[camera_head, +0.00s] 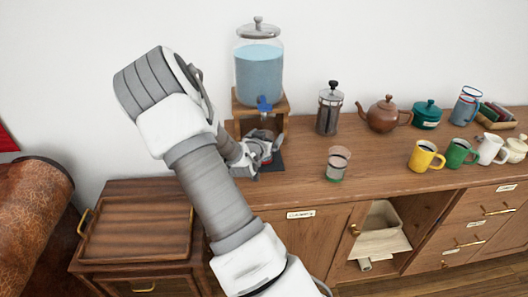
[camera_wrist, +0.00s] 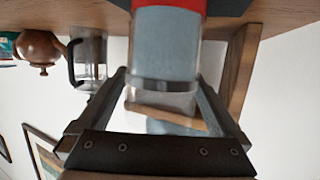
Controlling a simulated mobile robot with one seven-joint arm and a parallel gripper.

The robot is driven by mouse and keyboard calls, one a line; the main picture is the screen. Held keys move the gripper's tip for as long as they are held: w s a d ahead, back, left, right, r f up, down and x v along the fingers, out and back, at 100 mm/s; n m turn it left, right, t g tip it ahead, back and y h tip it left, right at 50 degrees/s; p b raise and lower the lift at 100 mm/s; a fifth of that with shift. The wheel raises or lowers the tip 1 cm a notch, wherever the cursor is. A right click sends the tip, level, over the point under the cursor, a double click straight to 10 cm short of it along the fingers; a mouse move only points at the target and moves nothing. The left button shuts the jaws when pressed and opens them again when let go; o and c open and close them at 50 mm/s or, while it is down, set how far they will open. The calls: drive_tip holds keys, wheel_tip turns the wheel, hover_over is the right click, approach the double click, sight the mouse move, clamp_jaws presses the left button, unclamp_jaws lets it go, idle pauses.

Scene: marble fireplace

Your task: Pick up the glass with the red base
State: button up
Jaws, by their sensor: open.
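The glass with the red base (camera_wrist: 166,42) is large in the wrist view, which shows the scene upside down. Its red base is at the top edge and its clear, bluish body hangs down toward my gripper (camera_wrist: 160,82). My gripper is open, with its fingertips at either side of the glass near its rim end. I cannot tell whether they touch it. A second glass, with a green base (camera_head: 338,164), stands to the right on the counter.
The water dispenser (camera_head: 259,75) stands on a wooden stand (camera_head: 284,103) just behind my gripper. A French press (camera_head: 329,108), a brown teapot (camera_head: 383,116) and several mugs stand farther right. A wooden tray (camera_head: 135,236) is at the left. The counter (camera_head: 305,185) in front is clear.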

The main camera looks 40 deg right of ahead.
drive_tip(key=c, duration=1.6)
drive_tip(key=shift+r, duration=0.1)
